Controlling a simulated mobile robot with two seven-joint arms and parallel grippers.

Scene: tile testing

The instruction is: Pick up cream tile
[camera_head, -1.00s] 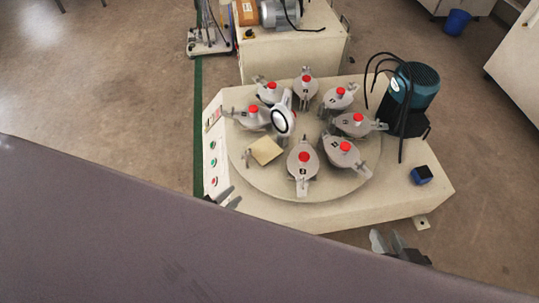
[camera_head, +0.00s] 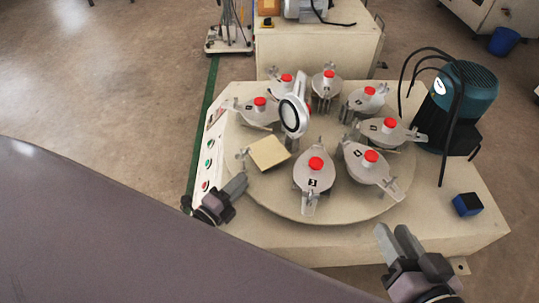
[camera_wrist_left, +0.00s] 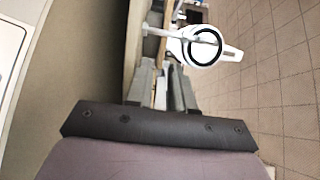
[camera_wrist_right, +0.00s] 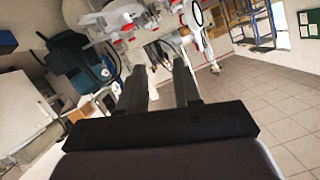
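The cream tile (camera_head: 268,152) is a square slab at the left edge of the round turntable (camera_head: 275,206), among the grey clamp stations. My left gripper (camera_head: 240,182) is just below and left of the tile in the head view, apart from it and empty. Its two fingers show a gap in the left wrist view (camera_wrist_left: 163,82); I cannot tell whether the tan strip seen between them is the tile. My right gripper (camera_head: 392,232) is open and empty in front of the machine's front edge, and its spread fingers also show in the right wrist view (camera_wrist_right: 160,78).
Several grey stations with red knobs, such as this one (camera_head: 315,172), ring the turntable. A white round-headed lamp (camera_head: 294,112) overhangs behind the tile. A button panel (camera_head: 208,150) borders the left. A teal motor (camera_head: 470,95) and blue box (camera_head: 467,204) are at right.

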